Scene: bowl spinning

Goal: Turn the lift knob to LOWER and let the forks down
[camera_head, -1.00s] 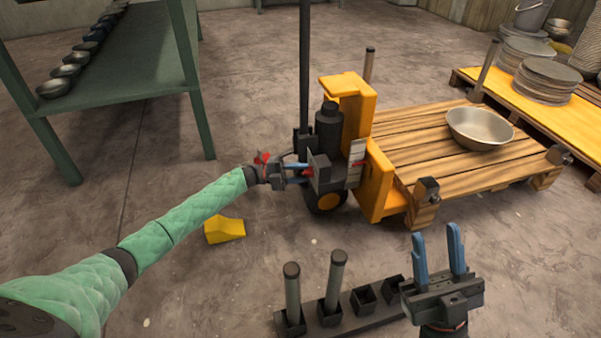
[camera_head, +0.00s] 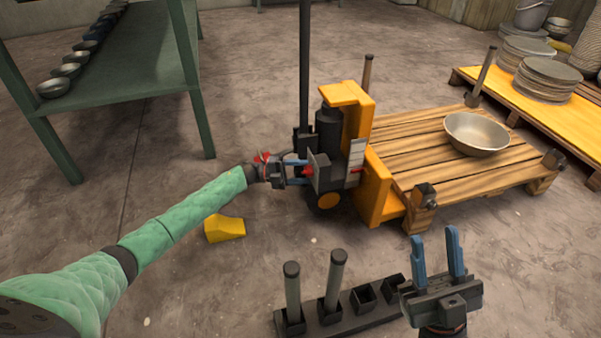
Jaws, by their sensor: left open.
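The yellow pallet truck (camera_head: 372,193) stands in the middle, with a dark mast and a grey control box (camera_head: 321,174) on its near side. A small red knob (camera_head: 307,171) sits on the left side of that box. My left gripper (camera_head: 301,171) is open, its blue fingers on either side of the knob; contact cannot be told. The forks are hidden under the wooden pallet (camera_head: 400,150), which carries a metal bowl (camera_head: 476,134). A white label plate (camera_head: 357,152) is too small to read. My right gripper (camera_head: 437,255) is open and empty at the lower right.
A dark rack (camera_head: 340,319) with two upright posts stands at the front, beside my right gripper. A yellow wedge (camera_head: 224,228) lies under my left arm. A green bench (camera_head: 130,65) with bowls is at upper left. A yellow platform (camera_head: 560,112) holds stacked plates.

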